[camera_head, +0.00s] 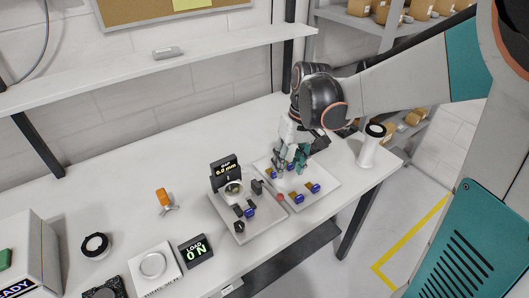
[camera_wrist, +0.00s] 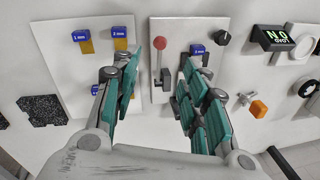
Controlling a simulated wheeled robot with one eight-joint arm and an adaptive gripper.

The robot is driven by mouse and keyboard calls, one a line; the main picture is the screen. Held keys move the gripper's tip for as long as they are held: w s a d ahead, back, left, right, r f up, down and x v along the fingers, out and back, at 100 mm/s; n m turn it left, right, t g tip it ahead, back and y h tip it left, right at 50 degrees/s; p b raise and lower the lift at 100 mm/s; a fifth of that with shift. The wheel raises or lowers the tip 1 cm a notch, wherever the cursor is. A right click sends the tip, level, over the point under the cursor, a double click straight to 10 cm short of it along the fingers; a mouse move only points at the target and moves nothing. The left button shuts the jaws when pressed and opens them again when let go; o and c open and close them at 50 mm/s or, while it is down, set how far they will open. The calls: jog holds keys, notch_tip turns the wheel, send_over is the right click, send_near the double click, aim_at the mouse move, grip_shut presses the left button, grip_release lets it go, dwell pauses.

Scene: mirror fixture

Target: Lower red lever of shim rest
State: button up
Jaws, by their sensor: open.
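The red lever's ball knob (camera_wrist: 158,44) shows in the wrist view, with its stem running to a dark mount on the left part of a pale plate (camera_wrist: 182,27). In the head view the red knob (camera_head: 281,197) shows at the right edge of the gauge plate (camera_head: 243,236). My gripper (camera_wrist: 160,68) is open and empty; its teal fingers are spread on either side of the lever. In the head view my gripper (camera_head: 291,166) is over the right plate. I cannot tell whether it touches the lever.
A gap display (camera_head: 226,171) reads 0.0 mm. Blue-tagged shims (camera_wrist: 80,36) lie on the neighbouring plate. A white cylinder (camera_head: 370,150) stands at the table's right.

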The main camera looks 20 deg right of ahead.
aim_at(281, 194)
jog(key=f+b, duration=0.1)
jog(key=f, duration=0.3)
jog(key=a+f+b, duration=0.1)
jog(key=f, duration=0.4)
jog(key=a+f+b, duration=0.1)
jog(key=f+b, duration=0.1)
jog(key=f, duration=0.2)
jog(key=shift+s+f, duration=0.1)
jog(key=shift+f, duration=0.25)
jog(key=shift+r, duration=0.1)
grip_shut()
